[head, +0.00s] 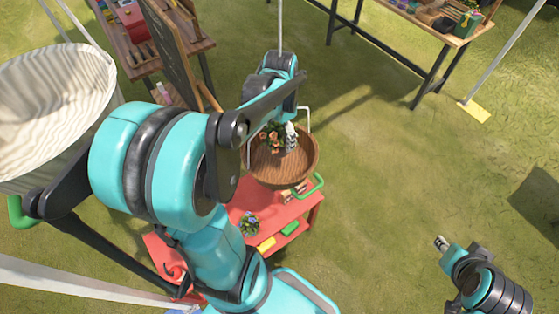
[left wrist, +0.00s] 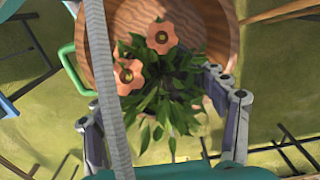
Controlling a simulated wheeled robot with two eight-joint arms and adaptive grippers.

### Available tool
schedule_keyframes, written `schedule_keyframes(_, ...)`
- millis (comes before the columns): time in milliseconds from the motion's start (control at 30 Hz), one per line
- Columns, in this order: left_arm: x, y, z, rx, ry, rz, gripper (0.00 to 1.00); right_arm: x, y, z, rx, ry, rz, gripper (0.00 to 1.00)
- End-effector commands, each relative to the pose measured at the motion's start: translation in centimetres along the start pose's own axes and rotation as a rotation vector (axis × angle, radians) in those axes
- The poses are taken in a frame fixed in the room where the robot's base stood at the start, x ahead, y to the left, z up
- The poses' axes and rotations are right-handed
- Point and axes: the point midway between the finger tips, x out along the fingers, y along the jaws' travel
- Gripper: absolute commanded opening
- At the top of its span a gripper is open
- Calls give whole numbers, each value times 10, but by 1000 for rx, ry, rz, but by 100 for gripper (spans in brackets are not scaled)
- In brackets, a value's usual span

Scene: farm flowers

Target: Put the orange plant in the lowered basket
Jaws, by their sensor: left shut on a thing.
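The orange plant (head: 270,137), with orange flowers and green leaves, shows against the far-left part of the round wooden basket (head: 300,172). My left gripper (head: 290,138) is shut on the plant. In the left wrist view the plant (left wrist: 158,85) sits between my left gripper's fingers (left wrist: 160,118), its blooms overlapping the basket (left wrist: 210,20) and its lower leaves showing against grass. I cannot tell whether the plant touches the basket. My left arm hides part of the basket's surroundings. My right gripper (head: 441,243) is at the lower right, far from the basket; its fingers are unclear.
A red table (head: 263,207) under the basket holds a potted blue-flowered plant (head: 249,224) and small coloured items. A large pale basket-like thing (head: 50,110) is at the left. Wooden tables (head: 420,15) stand at the back. Grass on the right is open.

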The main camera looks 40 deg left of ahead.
Motion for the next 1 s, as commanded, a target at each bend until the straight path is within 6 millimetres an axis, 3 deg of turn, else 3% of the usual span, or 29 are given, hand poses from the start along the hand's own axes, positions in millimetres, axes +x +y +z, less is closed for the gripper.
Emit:
schedule_keyframes(200, 40, 0, 0, 0, 0, 0, 33, 3, 0, 2, 0, 0, 0, 32)
schedule_keyframes(600, 90, 0, 0, 0, 0, 0, 33, 7, 0, 5, 0, 0, 0, 32)
schedule_keyframes(1000, 96, 0, 0, 0, 0, 0, 33, 10, 0, 8, 0, 0, 0, 32)
